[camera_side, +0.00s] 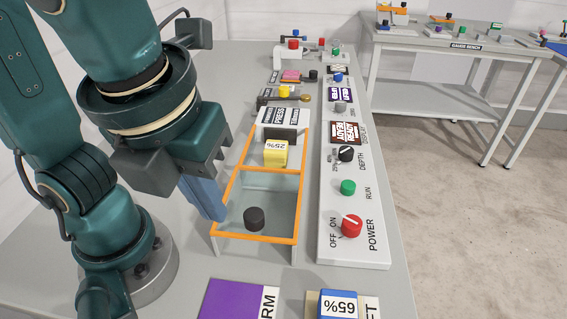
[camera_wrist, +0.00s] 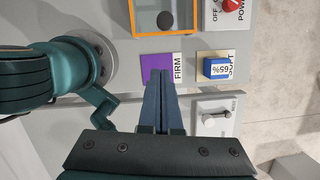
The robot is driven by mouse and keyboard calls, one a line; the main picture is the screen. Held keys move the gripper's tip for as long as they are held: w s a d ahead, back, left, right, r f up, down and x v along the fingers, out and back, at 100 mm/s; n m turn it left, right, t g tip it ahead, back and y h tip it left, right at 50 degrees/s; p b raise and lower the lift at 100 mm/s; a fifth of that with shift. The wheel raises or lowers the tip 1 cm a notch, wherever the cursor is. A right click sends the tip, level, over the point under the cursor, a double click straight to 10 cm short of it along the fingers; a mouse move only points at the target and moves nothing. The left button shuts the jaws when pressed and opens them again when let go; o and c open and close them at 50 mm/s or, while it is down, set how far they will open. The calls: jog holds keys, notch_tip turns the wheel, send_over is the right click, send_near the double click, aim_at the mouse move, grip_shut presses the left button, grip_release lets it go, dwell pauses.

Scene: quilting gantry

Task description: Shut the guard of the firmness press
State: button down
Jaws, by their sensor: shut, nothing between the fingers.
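The firmness press (camera_side: 285,122) has a white labelled body and a dark block. In front of it is an orange-framed guard (camera_side: 255,238) with a clear panel and a black knob (camera_side: 254,218); the wrist view shows its near end and the knob (camera_wrist: 165,20). A yellow block marked 25% (camera_side: 276,153) sits at the press, behind the panel with the knob, and looks uncovered. My gripper (camera_side: 214,212) is shut and empty. In the side view its fingertips overlap the guard's left edge; contact cannot be told. In the wrist view the fingertips (camera_wrist: 159,72) are over the purple FIRM pad.
Right of the guard is a control panel (camera_side: 325,200) with a red POWER knob (camera_side: 351,226), green RUN button (camera_side: 348,187) and black DEPTH knob (camera_side: 346,154). In front lie a purple FIRM pad (camera_side: 228,298) and a blue-topped 65% block (camera_side: 337,306) on the SOFT pad.

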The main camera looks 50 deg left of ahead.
jog(key=w+a+x, duration=0.1)
jog(key=w+x, duration=0.1)
jog(key=x, duration=0.9)
jog(key=shift+a+r+m, duration=0.2)
jog(key=shift+r+m, duration=0.1)
jog(key=shift+m, duration=0.1)
jog(key=shift+w, duration=0.1)
jog(key=shift+w+a, duration=0.1)
send_near(266, 169)
jog(key=x, duration=0.5)
jog(key=shift+w+a+f, duration=0.15)
jog(key=shift+w+a, duration=0.2)
jog(key=shift+w, duration=0.1)
